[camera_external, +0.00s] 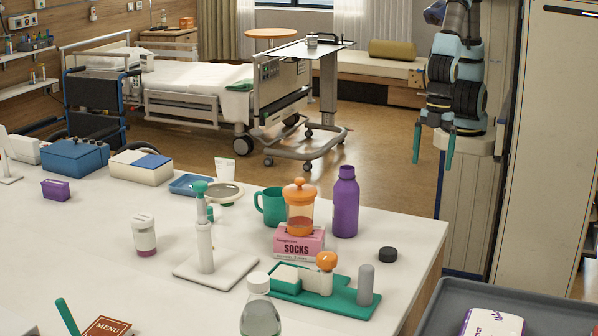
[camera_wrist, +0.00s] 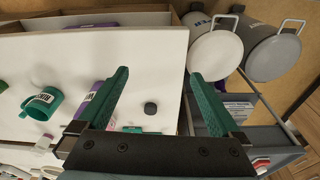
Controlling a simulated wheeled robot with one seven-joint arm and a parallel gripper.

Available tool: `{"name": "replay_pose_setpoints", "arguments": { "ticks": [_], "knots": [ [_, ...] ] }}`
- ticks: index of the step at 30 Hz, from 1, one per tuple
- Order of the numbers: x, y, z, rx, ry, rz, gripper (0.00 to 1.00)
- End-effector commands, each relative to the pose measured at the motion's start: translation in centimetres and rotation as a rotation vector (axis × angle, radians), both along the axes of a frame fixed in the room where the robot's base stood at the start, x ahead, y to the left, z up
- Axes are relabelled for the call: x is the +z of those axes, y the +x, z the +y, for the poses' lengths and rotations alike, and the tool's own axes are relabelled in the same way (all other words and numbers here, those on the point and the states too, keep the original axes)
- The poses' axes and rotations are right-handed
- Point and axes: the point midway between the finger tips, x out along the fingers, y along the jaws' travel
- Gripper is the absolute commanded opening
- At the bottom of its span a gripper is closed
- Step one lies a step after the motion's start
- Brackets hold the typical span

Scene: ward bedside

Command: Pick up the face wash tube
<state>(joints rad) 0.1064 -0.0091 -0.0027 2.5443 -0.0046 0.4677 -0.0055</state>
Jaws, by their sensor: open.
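A small white tube with a green mark (camera_external: 225,170) stands on the white counter, behind a round dish and beside a blue tray. It looks like the face wash tube, but its label is too small to read. My gripper (camera_external: 433,145) hangs beyond the counter's right end, far to the right of the tube, with its two green fingers apart and empty. In the wrist view my gripper (camera_wrist: 158,75) is open over the counter's edge region. I cannot make out the tube in the wrist view.
On the counter (camera_external: 110,220) stand a green mug (camera_external: 270,206), a purple bottle (camera_external: 345,202), an orange-lidded jar (camera_external: 300,207) on a socks box (camera_external: 298,243), a white stand (camera_external: 205,247) and a black puck (camera_external: 388,254). A grey tray (camera_external: 500,292) sits front right. Lidded bins (camera_wrist: 215,52) show in the wrist view.

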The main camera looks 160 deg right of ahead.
Motion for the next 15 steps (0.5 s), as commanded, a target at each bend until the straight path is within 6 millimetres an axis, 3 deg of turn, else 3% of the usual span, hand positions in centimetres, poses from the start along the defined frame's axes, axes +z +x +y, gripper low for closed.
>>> {"name": "replay_pose_setpoints", "arguments": {
  "ticks": [12, 15],
  "knots": [
    [7.6, 0.0, 0.0, -0.001, 0.000, -0.006, 1.00],
    [8.0, 1.3, -0.9, 0.004, -0.002, 0.001, 1.00]
  ]
}}
